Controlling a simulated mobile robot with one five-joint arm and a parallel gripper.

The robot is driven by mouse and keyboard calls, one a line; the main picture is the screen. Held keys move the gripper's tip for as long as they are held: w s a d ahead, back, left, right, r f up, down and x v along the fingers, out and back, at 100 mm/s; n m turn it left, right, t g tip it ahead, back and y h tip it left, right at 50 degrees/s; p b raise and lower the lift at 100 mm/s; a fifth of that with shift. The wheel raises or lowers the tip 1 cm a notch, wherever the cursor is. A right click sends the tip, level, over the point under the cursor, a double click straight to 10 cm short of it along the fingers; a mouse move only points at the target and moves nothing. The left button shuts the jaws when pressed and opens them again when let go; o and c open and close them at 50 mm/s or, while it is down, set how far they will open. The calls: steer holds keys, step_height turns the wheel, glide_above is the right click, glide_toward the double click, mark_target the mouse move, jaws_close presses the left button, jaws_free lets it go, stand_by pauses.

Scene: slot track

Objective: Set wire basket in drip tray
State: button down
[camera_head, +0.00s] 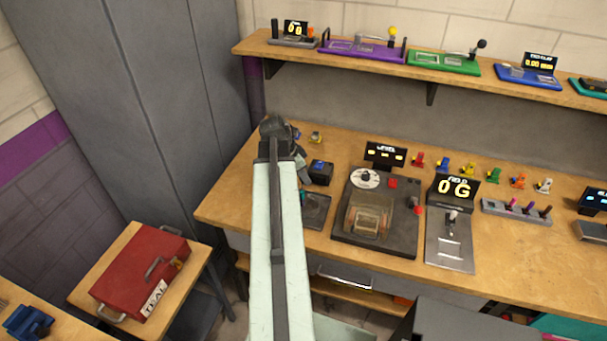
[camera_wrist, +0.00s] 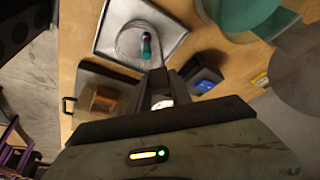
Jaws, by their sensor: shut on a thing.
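The wire basket (camera_wrist: 126,50) looks like a pale round wire outline with a short blue, red and teal grip in the wrist view. It lies within the outline of the square grey drip tray (camera_wrist: 107,38); I cannot tell whether it touches the tray's floor. My gripper (camera_wrist: 158,72) is shut at the near end of the basket's grip. In the head view, the drip tray (camera_head: 316,212) lies on the bench just right of my arm. There, my arm hides my jaws and most of the basket.
A black box with a blue part (camera_head: 320,171) stands close behind the tray. A dark machine (camera_head: 405,238) stands just right of it. Several small coloured pieces line the bench's back. A red case (camera_head: 140,265) rests on a side table at left.

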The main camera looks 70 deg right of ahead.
steer(key=shift+f, duration=0.25)
steer(key=c, duration=1.1)
jaws_free()
steer(key=shift+r, duration=0.1)
steer(key=p+v, duration=0.6)
steer(key=v, duration=0.1)
steer(key=shift+w+a+r+p, duration=0.1)
steer(key=shift+a+r+p, duration=0.05)
steer(key=shift+r+p, duration=0.25)
steer(key=shift+w+f, duration=0.1)
